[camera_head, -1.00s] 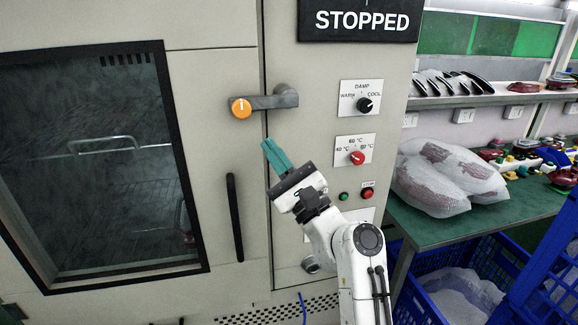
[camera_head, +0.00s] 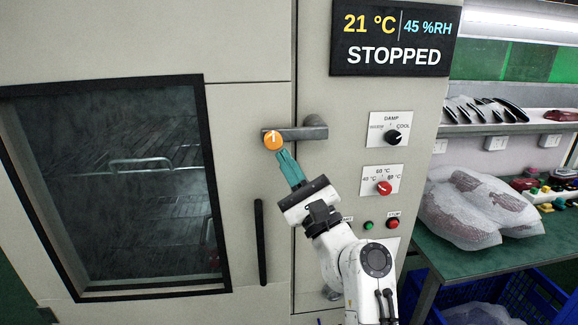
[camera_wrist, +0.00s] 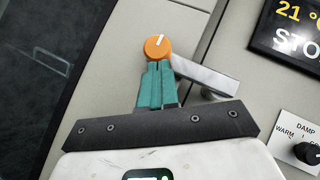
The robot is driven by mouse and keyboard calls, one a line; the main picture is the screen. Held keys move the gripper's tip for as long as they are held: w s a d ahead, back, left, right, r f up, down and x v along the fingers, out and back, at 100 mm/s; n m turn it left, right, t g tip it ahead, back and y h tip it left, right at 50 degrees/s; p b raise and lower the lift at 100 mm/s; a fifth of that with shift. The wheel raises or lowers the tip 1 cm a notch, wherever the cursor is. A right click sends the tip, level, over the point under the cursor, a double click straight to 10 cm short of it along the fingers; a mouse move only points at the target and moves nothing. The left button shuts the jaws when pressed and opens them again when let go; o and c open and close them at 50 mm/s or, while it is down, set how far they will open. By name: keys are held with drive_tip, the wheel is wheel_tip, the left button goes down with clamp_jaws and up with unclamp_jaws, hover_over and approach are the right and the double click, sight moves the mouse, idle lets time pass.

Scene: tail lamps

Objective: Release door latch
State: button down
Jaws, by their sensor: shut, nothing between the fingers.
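The door latch (camera_head: 303,132) is a grey lever lying across the seam between the door and the control panel. Its left end carries a round orange knob (camera_head: 272,140) with a white mark. The latch (camera_wrist: 200,80) and the orange knob (camera_wrist: 158,47) also show in the wrist view. My gripper (camera_head: 283,156) has teal fingers pressed together with nothing between them. The fingertips are just below the knob in both views. I cannot tell whether they touch it. The door (camera_head: 235,200) appears closed, with a dark window and a black vertical handle (camera_head: 260,240).
A display (camera_head: 392,45) reads 21 °C, 45 %RH and STOPPED. Right of the latch are a DAMP dial (camera_head: 393,137), a red temperature dial (camera_head: 384,188), and green and red buttons. A green bench (camera_head: 470,260) with wrapped parts (camera_head: 470,210) stands at the right.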

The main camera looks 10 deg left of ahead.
sight(286, 129)
drive_tip(key=shift+a+r+m+t+h, duration=0.1)
drive_tip(key=shift+r+m+t+h, duration=0.25)
drive_tip(key=shift+m+t, duration=0.3)
drive_tip(key=shift+s+a+r+m+t+h+b, duration=0.2)
drive_tip(key=shift+m+t+h+b, duration=0.35)
drive_tip(key=shift+m, duration=0.4)
drive_tip(key=shift+w+a+r+m+t+h+b, duration=0.1)
drive_tip(key=shift+r+m+t+h+b, duration=0.15)
drive_tip(key=shift+m+t+h+b, duration=0.5)
drive_tip(key=r+m+t+h+b, duration=0.1)
drive_tip(key=m+h, duration=0.3)
drive_tip(key=m, duration=0.1)
drive_tip(key=r+m+t+h, duration=0.2)
drive_tip(key=m+h, duration=0.3)
drive_tip(key=m, duration=0.1)
drive_tip(key=r+m+t+h+b, duration=0.1)
drive_tip(key=r+m+h, duration=0.1)
drive_tip(key=m+h, duration=0.3)
drive_tip(key=shift+d+r+m+t+b, duration=0.1)
drive_tip(key=shift+d+m+t+b, duration=0.15)
drive_tip(key=shift+m, duration=0.3)
drive_tip(key=d+r+m+g+h+b, duration=0.2)
drive_tip(key=m+g+h, duration=0.1)
drive_tip(key=m+h, duration=0.2)
drive_tip(key=w+d+r+m+g+h+b, duration=0.1)
drive_tip(key=d+r+m+g+h+b, duration=0.1)
drive_tip(key=m, duration=0.7)
drive_tip(key=shift+w+d+r+m+g+h+b, duration=0.25)
drive_tip(key=shift+g+h+b, duration=0.25)
drive_tip(key=shift+g+h, duration=0.75)
